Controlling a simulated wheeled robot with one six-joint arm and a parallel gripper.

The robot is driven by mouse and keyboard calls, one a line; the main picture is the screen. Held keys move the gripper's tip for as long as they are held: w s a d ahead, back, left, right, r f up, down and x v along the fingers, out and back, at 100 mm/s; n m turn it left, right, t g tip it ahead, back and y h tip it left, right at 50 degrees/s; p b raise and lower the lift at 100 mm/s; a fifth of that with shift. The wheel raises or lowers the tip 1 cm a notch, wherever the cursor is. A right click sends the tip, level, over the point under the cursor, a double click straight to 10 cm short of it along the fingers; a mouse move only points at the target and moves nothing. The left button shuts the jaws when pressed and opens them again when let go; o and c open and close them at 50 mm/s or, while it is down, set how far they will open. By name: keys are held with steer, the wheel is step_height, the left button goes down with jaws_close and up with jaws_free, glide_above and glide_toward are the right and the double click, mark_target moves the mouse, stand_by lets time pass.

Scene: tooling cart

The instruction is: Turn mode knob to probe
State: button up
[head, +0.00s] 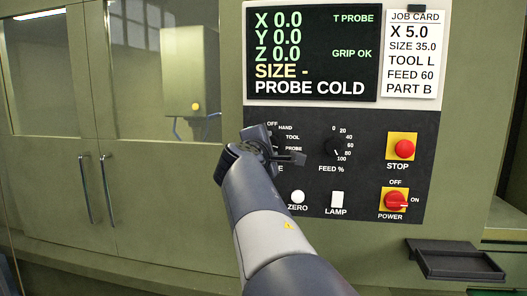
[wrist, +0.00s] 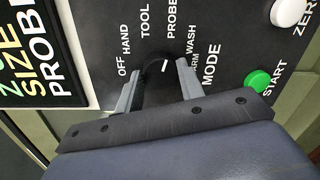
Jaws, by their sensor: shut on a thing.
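The black mode knob (wrist: 154,70) sits on the dark control panel between my gripper's fingers in the wrist view. My gripper (wrist: 158,76) is shut on the knob, one grey finger on each side. Labels OFF, HAND, TOOL, PROBE, WASH and WARM run around it, with MODE printed below right. A short white mark on the knob shows toward the right; I cannot tell exactly which label it points at. In the head view my gripper (head: 276,148) covers most of the knob and part of its labels.
The FEED knob (head: 333,147) is close to the right of my gripper. The red STOP button (head: 404,149), POWER switch (head: 396,202), white ZERO button (head: 297,197) and LAMP switch (head: 337,199) are nearby. The green START button (wrist: 258,80) is near too. The screen (head: 312,52) reads PROBE COLD.

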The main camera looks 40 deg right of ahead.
stand_by(0.3)
steer(key=o, duration=1)
steer(key=b+v, duration=0.2)
steer(key=v, duration=0.9)
steer(key=shift+f+b, duration=0.15)
steer(key=shift+b, duration=0.2)
steer(key=shift+d, duration=0.1)
steer(key=p+x, duration=0.2)
steer(key=x, duration=0.8)
steer(key=shift+w+d+p, duration=0.3)
steer(key=shift+p, duration=0.1)
